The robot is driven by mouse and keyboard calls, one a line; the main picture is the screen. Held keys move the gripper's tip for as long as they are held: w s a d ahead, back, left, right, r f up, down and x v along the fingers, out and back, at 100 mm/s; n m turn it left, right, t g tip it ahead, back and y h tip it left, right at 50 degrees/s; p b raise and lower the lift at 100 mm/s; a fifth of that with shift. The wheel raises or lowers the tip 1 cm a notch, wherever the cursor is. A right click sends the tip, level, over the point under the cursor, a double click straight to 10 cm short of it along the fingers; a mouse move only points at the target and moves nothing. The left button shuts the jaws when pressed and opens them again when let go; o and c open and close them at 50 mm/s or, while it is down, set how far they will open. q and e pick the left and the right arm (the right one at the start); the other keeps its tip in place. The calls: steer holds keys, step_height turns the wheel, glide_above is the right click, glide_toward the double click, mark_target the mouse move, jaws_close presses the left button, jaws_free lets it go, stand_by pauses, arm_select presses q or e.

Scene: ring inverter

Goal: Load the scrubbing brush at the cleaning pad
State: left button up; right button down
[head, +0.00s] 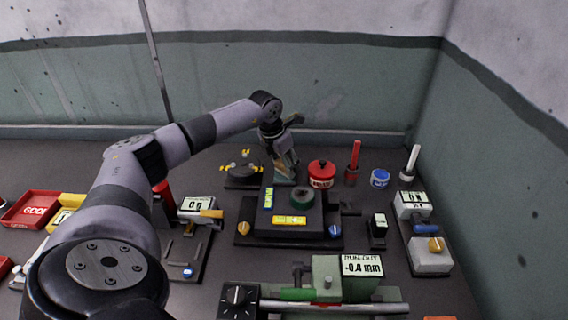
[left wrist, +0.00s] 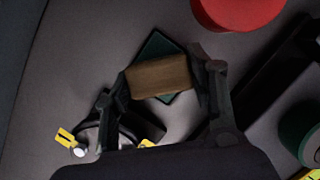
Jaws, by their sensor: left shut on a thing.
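My left gripper (head: 286,163) is at the far middle of the bench in the head view, pointing down. In the left wrist view it (left wrist: 162,78) is shut on the brown wooden block of the scrubbing brush (left wrist: 160,77), one finger at each end. The dark green cleaning pad (left wrist: 155,48) lies on the bench behind the brush, its corners showing past the block. Whether the brush touches the pad cannot be told, and its bristles are hidden. My right gripper is not in view.
A red round tin (head: 321,173) stands just right of the gripper. A black stand with yellow-tagged arms (head: 242,170) is close on the left. A dark fixture with a green ring (head: 302,198) is in front. A blue tin (head: 380,178) and upright red handle (head: 354,160) stand farther right.

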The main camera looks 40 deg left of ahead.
arm_select(q)
steer(key=shift+f, duration=0.55)
stand_by(1.1)
steer(key=shift+r+p, duration=2.35)
steer(key=shift+r, duration=1.25)
steer(key=shift+f, duration=0.1)
